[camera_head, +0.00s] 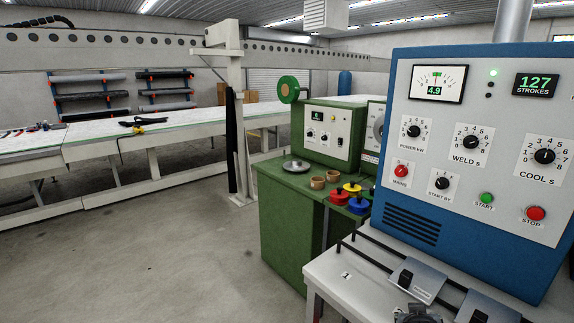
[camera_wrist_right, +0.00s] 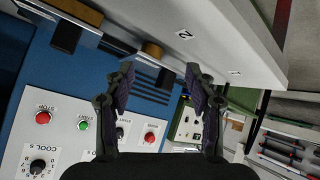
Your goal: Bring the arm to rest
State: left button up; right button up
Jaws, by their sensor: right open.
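My right gripper (camera_wrist_right: 160,78) is open and empty in the right wrist view, its two dark fingers spread apart. The view is turned over. Beyond the fingers are the blue welder cabinet (camera_wrist_right: 62,75) and the white bench (camera_wrist_right: 215,38) with number labels. No contact with either shows. In the head view a dark part, seemingly of my right arm, shows at the bottom edge by the bench (camera_head: 335,283). My left gripper is not in view.
The blue welder panel (camera_head: 475,215) with knobs and start and stop buttons stands at the right. A green cabinet (camera_head: 285,235) holds cups and coloured spools. A long white table (camera_head: 180,133) and a post (camera_head: 238,110) stand behind. The grey floor (camera_head: 150,260) at left is clear.

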jog(key=s+a+f+n+g+y, duration=0.25)
jog(key=s+f, duration=0.35)
jog(key=s, duration=0.4)
jog(key=s+a+f+n+g+y, duration=0.1)
jog(key=s+a+f+g+y, duration=0.1)
jog(key=s+a+f, duration=0.5)
jog(key=s+d+f+g, duration=0.1)
jog(key=s+d+f, duration=0.15)
jog(key=f, duration=1.05)
jog(key=s+d+f, duration=0.1)
jog(key=d+f, duration=0.2)
jog(key=f, duration=0.9)
jog(key=s+d+f+m+g, duration=0.1)
jog(key=s+f, duration=1.6)
jog(key=s, duration=0.2)
jog(key=shift+s, duration=0.15)
